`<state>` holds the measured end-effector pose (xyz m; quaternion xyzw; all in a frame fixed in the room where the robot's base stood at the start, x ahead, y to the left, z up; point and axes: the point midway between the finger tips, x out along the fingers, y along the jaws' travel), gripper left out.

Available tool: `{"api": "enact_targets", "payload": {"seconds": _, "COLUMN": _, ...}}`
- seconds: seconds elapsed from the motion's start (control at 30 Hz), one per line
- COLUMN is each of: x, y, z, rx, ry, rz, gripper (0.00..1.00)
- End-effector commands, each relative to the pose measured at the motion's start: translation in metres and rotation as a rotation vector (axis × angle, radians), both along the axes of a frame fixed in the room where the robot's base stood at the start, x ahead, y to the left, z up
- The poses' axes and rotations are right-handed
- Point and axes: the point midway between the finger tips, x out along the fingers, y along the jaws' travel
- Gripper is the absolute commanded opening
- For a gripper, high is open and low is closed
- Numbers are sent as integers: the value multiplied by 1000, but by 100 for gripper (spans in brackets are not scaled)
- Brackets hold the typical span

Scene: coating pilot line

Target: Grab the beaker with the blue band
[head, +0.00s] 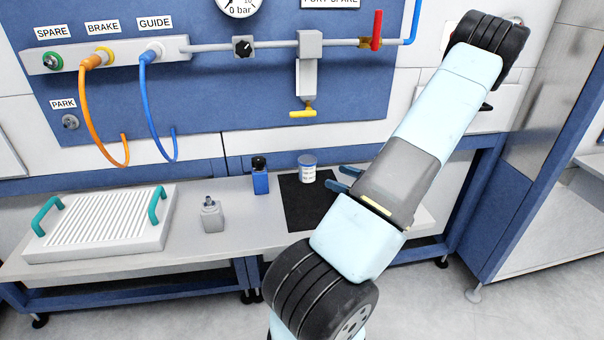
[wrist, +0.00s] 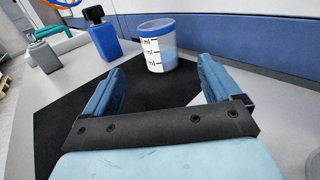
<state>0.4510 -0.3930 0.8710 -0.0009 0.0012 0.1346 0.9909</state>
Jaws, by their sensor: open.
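The beaker with the blue band (head: 307,168) stands upright on a black mat (head: 304,208) on the bench, in the middle of the head view. In the wrist view the beaker (wrist: 157,47) is clear, with a blue rim band, white label markings and bluish contents. My gripper (head: 344,179) is open and comes in from the right in the head view. In the wrist view its two blue fingers (wrist: 160,82) point toward the beaker. The beaker is beyond the fingertips, between their lines, and nothing is held.
A blue bottle with a black cap (head: 260,177) stands left of the beaker. A grey bottle (head: 212,215) is further left, near a white ribbed tray (head: 100,226) with teal handles. A blue panel (head: 215,100) with hoses and a valve rises behind.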

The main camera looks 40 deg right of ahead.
Motion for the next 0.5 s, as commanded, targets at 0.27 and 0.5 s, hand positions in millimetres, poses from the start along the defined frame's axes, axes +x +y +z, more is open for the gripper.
{"api": "enact_targets", "payload": {"seconds": 0.27, "x": 42, "y": 14, "z": -1, "rx": 4, "ry": -3, "rz": 8, "gripper": 91}}
{"api": "enact_targets", "payload": {"seconds": 0.5, "x": 75, "y": 24, "z": -1, "rx": 3, "ry": -2, "rz": 10, "gripper": 91}}
